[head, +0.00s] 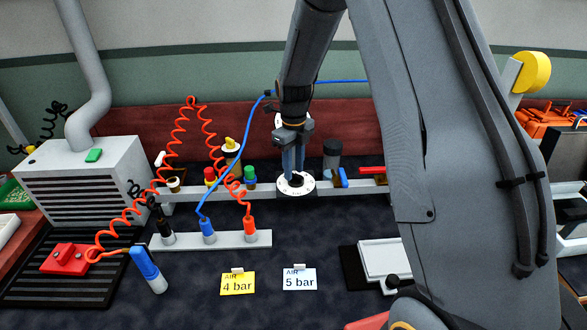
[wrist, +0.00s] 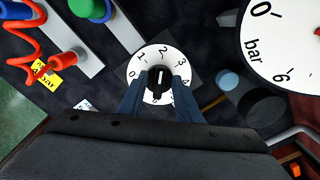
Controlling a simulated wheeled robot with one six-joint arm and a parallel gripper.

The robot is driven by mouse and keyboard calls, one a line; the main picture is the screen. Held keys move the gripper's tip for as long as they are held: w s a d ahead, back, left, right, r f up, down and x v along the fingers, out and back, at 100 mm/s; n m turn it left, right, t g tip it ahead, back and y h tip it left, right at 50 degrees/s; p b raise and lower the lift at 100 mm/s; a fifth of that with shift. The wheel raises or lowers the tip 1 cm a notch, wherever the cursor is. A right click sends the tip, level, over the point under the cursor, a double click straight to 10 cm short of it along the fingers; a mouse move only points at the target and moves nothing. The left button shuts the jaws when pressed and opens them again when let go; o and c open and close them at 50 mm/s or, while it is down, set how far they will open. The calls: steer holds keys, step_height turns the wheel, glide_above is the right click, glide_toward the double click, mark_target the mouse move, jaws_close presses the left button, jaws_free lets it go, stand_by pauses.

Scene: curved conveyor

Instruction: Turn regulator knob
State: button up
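The regulator knob (wrist: 157,82) is black with a white line and sits at the centre of a round white dial (wrist: 147,98) marked with numbers. Its line points up in the wrist view, roughly toward the 2. In the head view the dial (head: 297,189) lies on the rail behind the work surface. My gripper (wrist: 160,79) has its two blue fingers on either side of the knob, with a strip of dial showing between them and the knob. In the head view my gripper (head: 294,174) points down at the dial, and its fingers partly hide the knob.
A gauge (wrist: 285,42) with a red needle is close to the dial. A dark cylinder (head: 332,155) and a red-handled valve (head: 372,170) stand right of it. Coiled red hoses (head: 176,130) and a blue hose (head: 230,160) run at left. Cards read 4 bar (head: 237,285) and 5 bar (head: 299,280).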

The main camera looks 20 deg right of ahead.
mark_target(294, 173)
step_height(294, 173, up, 7)
steer(key=shift+r+b, duration=0.2)
steer(key=shift+b, duration=0.65)
steer(key=s+n+t, duration=0.1)
steer(key=s+n, duration=2.5)
steer(key=n, duration=0.3)
steer(key=shift+d+f, duration=0.25)
steer(key=shift+f, duration=0.2)
